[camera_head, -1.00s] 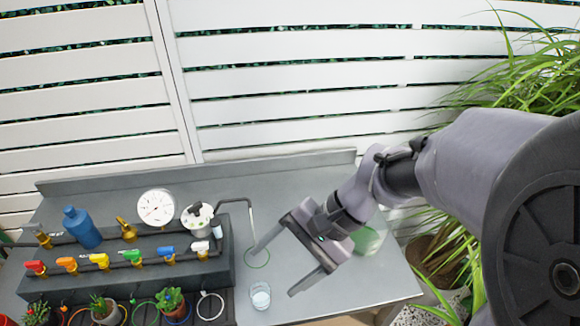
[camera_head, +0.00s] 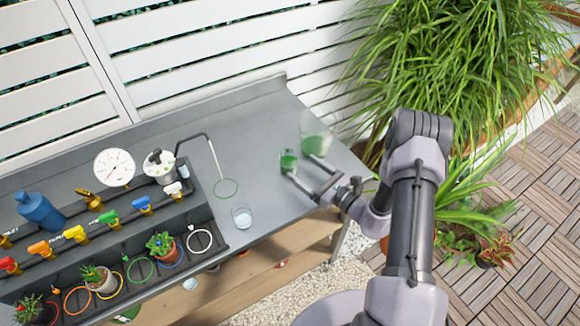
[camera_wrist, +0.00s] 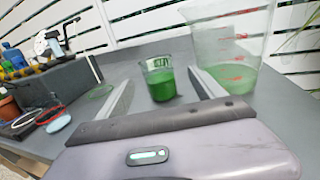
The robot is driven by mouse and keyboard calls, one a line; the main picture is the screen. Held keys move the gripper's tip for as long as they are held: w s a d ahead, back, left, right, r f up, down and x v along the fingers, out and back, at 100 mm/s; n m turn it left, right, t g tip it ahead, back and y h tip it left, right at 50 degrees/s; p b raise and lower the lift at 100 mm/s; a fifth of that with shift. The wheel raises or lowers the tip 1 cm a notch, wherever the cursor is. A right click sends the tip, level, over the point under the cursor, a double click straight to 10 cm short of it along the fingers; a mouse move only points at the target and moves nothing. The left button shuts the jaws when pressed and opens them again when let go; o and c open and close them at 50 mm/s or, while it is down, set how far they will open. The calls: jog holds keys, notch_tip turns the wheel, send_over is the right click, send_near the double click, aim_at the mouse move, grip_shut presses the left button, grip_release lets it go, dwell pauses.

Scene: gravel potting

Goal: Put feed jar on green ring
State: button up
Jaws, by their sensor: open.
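A small clear jar with green liquid (camera_head: 288,160), which looks like the feed jar, stands upright on the grey bench; it also shows in the wrist view (camera_wrist: 160,82). My gripper (camera_head: 301,166) is open and low over the bench, its fingers pointing at this jar. In the wrist view the jar appears in the gap between the fingertips, with no visible contact on either side. A thin green ring (camera_head: 226,188) lies flat and empty on the bench under the bent spout, left of the jar. Another green ring (camera_head: 140,269) is in the front row of coloured rings.
A larger beaker with green liquid (camera_head: 317,138) stands close behind the jar, near one finger. The valve rack (camera_head: 95,235) and potted plants are at left. Bench between jar and spout is clear.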

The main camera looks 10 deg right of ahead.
aim_at(283, 156)
jog(key=b+x, duration=0.1)
jog(key=x, duration=0.2)
jog(key=b+x, duration=0.1)
jog(key=x, duration=0.3)
jog(key=shift+a+f, duration=0.2)
jog(key=shift+a, duration=0.05)
grip_shut()
